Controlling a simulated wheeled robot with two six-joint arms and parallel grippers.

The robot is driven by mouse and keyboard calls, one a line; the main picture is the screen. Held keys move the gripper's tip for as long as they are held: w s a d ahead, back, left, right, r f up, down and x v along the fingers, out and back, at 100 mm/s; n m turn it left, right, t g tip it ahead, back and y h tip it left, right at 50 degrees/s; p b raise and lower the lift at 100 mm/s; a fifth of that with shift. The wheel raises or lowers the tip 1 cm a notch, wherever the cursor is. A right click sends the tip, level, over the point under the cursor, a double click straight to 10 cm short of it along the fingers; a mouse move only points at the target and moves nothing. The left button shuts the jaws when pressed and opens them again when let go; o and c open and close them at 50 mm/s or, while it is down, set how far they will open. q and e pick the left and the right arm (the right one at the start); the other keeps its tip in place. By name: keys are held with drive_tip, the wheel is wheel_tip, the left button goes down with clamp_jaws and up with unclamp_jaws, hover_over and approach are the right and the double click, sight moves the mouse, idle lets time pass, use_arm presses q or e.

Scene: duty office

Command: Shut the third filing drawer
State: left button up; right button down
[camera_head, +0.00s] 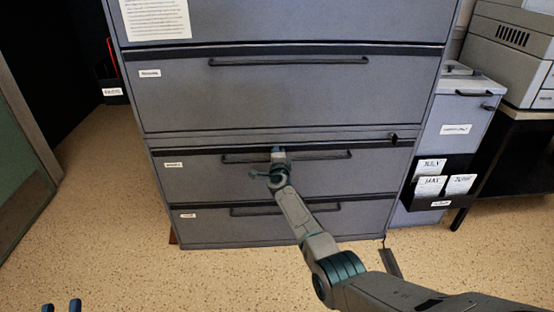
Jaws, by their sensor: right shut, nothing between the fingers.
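The grey filing cabinet (290,100) stands ahead with several stacked drawers. The third visible drawer from the top (220,178) has a small white label at left and a long dark handle (325,155). Its face looks about flush with the drawers above and below; I cannot tell whether a small gap is left. My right gripper (278,151) is shut and empty, its tip at the middle of that handle, hiding part of it. I cannot tell whether it touches. My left gripper (61,307) shows only two fingertips, apart, at the bottom left edge, away from the cabinet.
A lower drawer (205,228) sits beneath, near the floor. To the right stand a smaller grey cabinet (455,110) with a black card holder (410,195) and a dark table with a printer (510,50). A green panel (20,170) stands at far left. The speckled floor (120,220) is clear at left.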

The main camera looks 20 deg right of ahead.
use_arm(q)
drive_tip(key=shift+s+r+t, duration=0.15)
drive_tip(key=shift+r+t, duration=0.3)
drive_tip(key=shift+r, duration=0.25)
drive_tip(key=shift+s+r+t, duration=0.1)
drive_tip(key=shift+r+t, duration=0.35)
drive_tip(key=shift+r, duration=0.25)
